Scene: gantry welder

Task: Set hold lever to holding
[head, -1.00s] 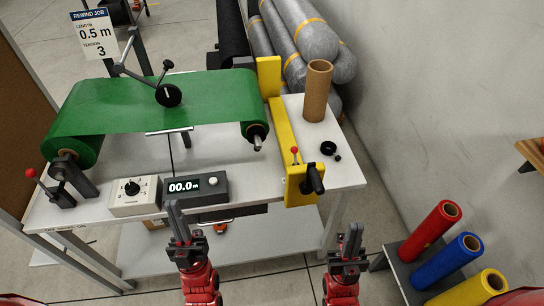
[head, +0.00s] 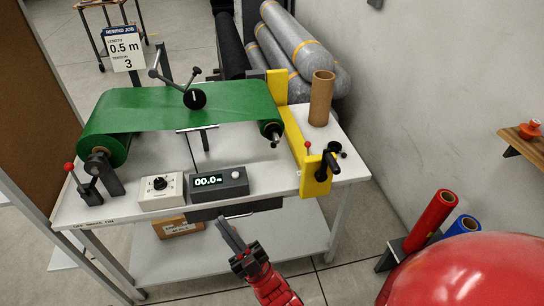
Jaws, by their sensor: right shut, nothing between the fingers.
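A lever with a red ball knob (head: 69,167) stands on a dark bracket at the table's left end, beside the green roll; it leans up and left. A smaller red-tipped lever (head: 308,147) stands on the yellow frame at the right end. My right gripper (head: 230,234) is shut and empty in front of the table's front edge, below the display box, apart from both levers. My left gripper is out of view.
The table (head: 258,194) bears a dial box (head: 161,191), a display box (head: 219,182) reading 00.0, green sheet (head: 150,108) and a cardboard tube (head: 321,98). A job sign (head: 122,48) reads 0.5 m, tension 3. Red and blue rolls (head: 433,221) stand at the right.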

